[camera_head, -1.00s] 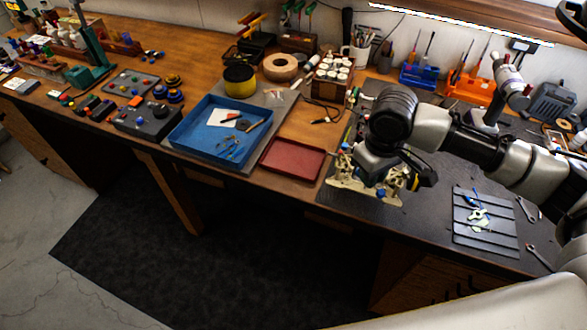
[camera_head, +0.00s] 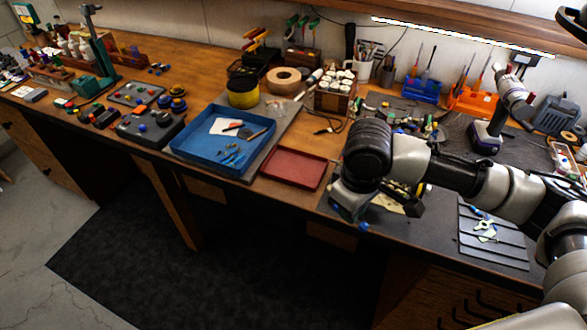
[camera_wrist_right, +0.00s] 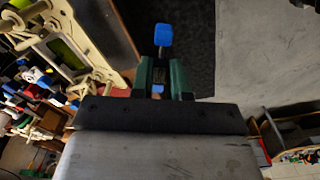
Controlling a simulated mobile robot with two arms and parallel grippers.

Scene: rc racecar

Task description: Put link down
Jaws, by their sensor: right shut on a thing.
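My right gripper (camera_wrist_right: 163,80) is shut on a small blue link (camera_wrist_right: 163,35), whose blue end sticks out past the green fingertips in the wrist view. In the head view my right gripper (camera_head: 350,210) is low at the bench's front edge, left of the cream racecar chassis (camera_head: 402,208). A bit of the blue link (camera_head: 363,227) shows beside it. My arm hides part of the chassis. The wrist view shows the cream chassis (camera_wrist_right: 75,50) close on the left, apart from the link. My left gripper is not in view.
A red tray (camera_head: 292,169) and a blue tray (camera_head: 215,145) with tools lie left of my gripper. A ridged dark mat (camera_head: 490,248) with small parts lies to the right. The dark floor mat (camera_head: 270,270) is below the bench's front edge.

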